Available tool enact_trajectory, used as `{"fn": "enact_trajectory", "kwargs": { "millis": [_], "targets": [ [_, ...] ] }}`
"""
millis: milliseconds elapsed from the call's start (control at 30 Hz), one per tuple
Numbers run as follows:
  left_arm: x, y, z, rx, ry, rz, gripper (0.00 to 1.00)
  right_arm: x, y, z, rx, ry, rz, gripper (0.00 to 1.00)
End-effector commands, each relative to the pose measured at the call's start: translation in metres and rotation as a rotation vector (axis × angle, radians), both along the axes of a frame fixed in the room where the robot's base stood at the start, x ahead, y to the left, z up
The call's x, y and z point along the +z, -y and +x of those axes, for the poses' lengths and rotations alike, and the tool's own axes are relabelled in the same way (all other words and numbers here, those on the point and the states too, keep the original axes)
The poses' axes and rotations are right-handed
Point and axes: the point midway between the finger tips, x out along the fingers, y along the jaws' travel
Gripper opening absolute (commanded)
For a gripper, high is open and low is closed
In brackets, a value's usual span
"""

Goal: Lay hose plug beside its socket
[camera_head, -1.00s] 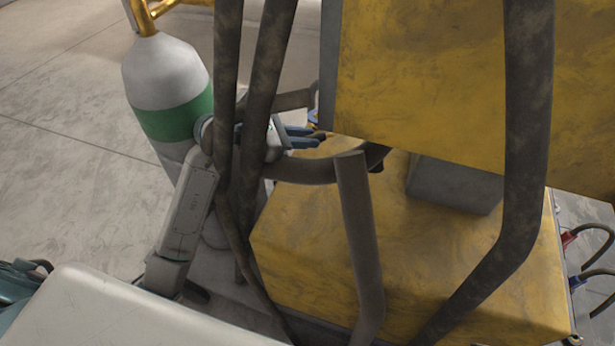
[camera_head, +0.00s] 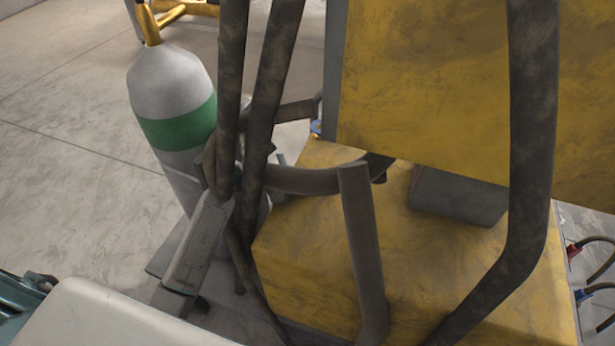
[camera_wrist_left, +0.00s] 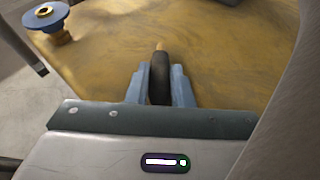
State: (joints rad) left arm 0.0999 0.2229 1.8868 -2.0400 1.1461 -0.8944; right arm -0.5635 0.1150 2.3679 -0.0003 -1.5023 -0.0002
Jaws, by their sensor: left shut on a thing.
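My left gripper (camera_wrist_left: 160,74) has two blue fingers shut on the black hose plug (camera_wrist_left: 159,84), which has a small brass tip pointing away from the wrist. The plug is over a worn yellow surface (camera_wrist_left: 215,55). A blue round fitting with a brass centre (camera_wrist_left: 47,15), perhaps the socket, stands at the upper left of the wrist view, apart from the plug. A small blue and brass part also shows in the head view (camera_head: 316,128). There, dark pipes mostly hide my left gripper, and I cannot make out the plug. My right gripper is not in view.
A grey cylinder with a green band (camera_head: 175,122) is at the left. A yellow panel (camera_head: 430,90) overhangs the yellow base (camera_head: 310,250). Cables are at right.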

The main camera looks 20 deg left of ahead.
Motion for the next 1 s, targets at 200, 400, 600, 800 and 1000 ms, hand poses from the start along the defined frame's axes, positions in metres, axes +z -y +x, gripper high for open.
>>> {"fn": "enact_trajectory", "kwargs": {
  "millis": [200, 400, 600, 800, 1000],
  "targets": [
    [-0.003, 0.0, 0.0, 0.0, 0.0, 0.0, 0.22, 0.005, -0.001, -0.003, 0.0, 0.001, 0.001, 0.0],
    [-0.002, 0.0, 0.0, 0.0, 0.0, 0.0, 0.42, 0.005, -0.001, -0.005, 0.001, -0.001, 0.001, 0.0],
    [-0.002, 0.0, 0.0, 0.0, 0.0, 0.0, 0.42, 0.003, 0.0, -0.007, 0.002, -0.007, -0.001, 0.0],
    [0.003, -0.009, -0.006, 0.0, 0.001, 0.003, 0.42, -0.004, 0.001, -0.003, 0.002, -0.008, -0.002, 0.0],
    [0.015, -0.033, -0.025, 0.0, -0.001, 0.007, 0.42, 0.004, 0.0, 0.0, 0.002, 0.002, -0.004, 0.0]
  ]
}}
